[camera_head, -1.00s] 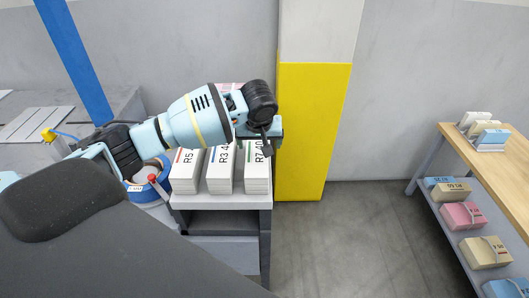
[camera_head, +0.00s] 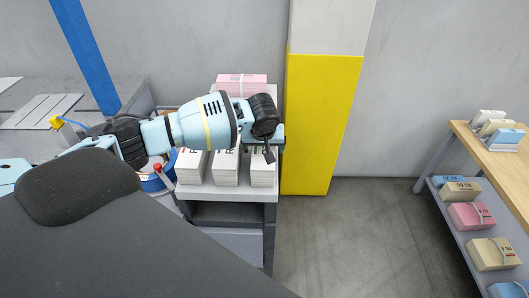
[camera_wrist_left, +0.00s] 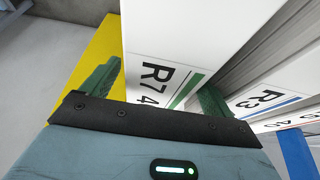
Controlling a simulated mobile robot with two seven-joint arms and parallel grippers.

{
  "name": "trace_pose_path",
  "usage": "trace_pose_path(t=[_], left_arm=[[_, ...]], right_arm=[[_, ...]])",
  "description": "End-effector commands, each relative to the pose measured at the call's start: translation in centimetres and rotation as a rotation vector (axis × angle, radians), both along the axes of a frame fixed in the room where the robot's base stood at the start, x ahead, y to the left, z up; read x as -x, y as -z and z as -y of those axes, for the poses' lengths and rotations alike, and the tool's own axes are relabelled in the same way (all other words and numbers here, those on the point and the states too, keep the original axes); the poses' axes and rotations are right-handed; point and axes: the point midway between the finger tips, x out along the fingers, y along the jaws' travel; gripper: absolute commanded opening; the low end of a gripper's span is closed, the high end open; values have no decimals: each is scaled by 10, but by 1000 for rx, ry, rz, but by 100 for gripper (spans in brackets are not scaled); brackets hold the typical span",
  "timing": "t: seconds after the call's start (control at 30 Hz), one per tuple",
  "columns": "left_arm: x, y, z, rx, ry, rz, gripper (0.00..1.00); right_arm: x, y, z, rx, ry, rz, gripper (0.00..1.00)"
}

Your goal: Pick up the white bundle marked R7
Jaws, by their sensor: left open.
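The white bundle marked R7 (camera_head: 263,172) stands at the right end of a row of white bundles on a grey stand. My left gripper (camera_head: 264,138) is over its top and hides most of its label. In the left wrist view the R7 bundle (camera_wrist_left: 175,35), with a green stripe, lies between the two green fingers of my open left gripper (camera_wrist_left: 160,76). One finger is on each side; I cannot tell whether they touch it. The right finger sits in the gap beside the R3 bundle (camera_wrist_left: 262,85). My right gripper is not in view.
The R3 bundle (camera_head: 225,168) and another white bundle (camera_head: 191,168) stand close to the left on the stand (camera_head: 226,195). A pink bundle (camera_head: 242,84) is behind. A yellow-painted pillar (camera_head: 322,120) rises at the right. A wooden table (camera_head: 495,150) is far right; floor between is clear.

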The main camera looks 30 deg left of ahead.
Motion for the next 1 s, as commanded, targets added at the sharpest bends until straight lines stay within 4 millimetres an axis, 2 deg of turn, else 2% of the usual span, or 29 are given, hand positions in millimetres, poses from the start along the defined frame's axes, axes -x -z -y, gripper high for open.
trace_pose_path(t=[0.1,0.33,0.9,0.97,1.0], left_arm=[[-2,7,-1,-1,1,-2,87],[-2,6,-1,-1,1,1,86],[-2,7,-1,-1,1,-1,11],[-2,7,-1,-1,1,-1,4],[-4,4,-1,0,0,6,4]], right_arm=[[2,2,-1,-2,1,-6,36],[1,2,-1,-3,3,-5,36],[2,2,-1,-3,2,-6,36],[2,2,-1,-3,2,-6,36],[2,2,-1,-2,1,-5,36]])
